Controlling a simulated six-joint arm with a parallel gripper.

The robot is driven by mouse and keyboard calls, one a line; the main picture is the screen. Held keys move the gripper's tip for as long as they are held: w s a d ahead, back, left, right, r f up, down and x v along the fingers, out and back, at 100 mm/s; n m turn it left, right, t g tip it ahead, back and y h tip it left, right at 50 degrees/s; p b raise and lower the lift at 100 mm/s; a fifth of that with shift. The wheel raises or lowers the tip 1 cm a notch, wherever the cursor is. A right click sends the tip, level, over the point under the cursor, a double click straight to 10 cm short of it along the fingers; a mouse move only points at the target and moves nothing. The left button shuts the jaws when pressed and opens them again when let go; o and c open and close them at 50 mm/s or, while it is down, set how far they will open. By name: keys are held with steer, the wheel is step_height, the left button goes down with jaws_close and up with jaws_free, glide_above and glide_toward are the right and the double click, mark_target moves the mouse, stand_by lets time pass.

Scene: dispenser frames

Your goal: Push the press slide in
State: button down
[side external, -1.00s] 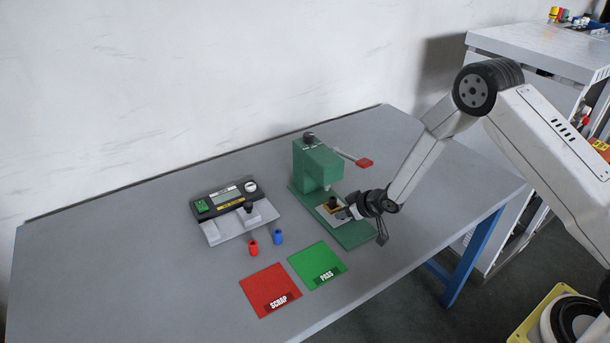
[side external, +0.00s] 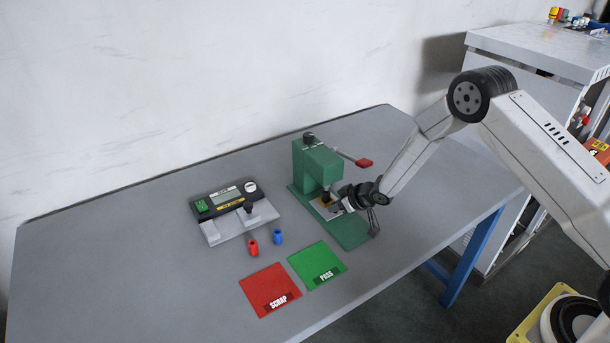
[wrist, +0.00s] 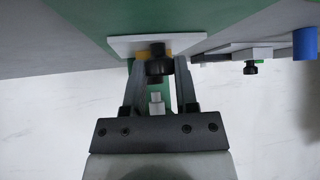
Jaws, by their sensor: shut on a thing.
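The green press (side external: 320,165) stands on the table with its red-tipped lever out to the right. Its press slide (side external: 328,209), a light plate with a yellowish part on it, lies on the green base under the press head. In the wrist view the slide's plate (wrist: 125,43) shows beyond the fingers. My gripper (side external: 343,198) is low over the base, in front of the head. In the wrist view my gripper (wrist: 159,80) is shut on the slide's black knob (wrist: 158,66). The slide's far part is hidden.
A grey gauge with a display (side external: 236,207) stands left of the press. A red cylinder (side external: 252,248) and a blue cylinder (side external: 278,237) stand before it. Red SCRAP (side external: 266,282) and green PASS (side external: 313,258) mats lie in front. The left of the table is clear.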

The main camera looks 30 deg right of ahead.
steer(key=shift+w+r, duration=0.1)
steer(key=shift+w, duration=0.15)
steer(key=shift+c, duration=1.9)
jaws_free()
steer(key=shift+s, duration=0.2)
steer(key=shift+v, duration=3.75)
steer(key=shift+r, duration=0.1)
steer(key=s+r+m+g, duration=0.1)
steer(key=s+r, duration=0.3)
steer(key=s, duration=0.4)
steer(key=s+r+m+g+h, duration=0.1)
steer(key=s+r+g, duration=0.2)
steer(key=s, duration=0.5)
steer(key=s+a+r+m+g+h, duration=0.1)
steer(key=s+r+g, duration=0.1)
steer(key=s+r, duration=0.4)
steer(key=s, duration=0.2)
steer(key=shift+s, duration=0.25)
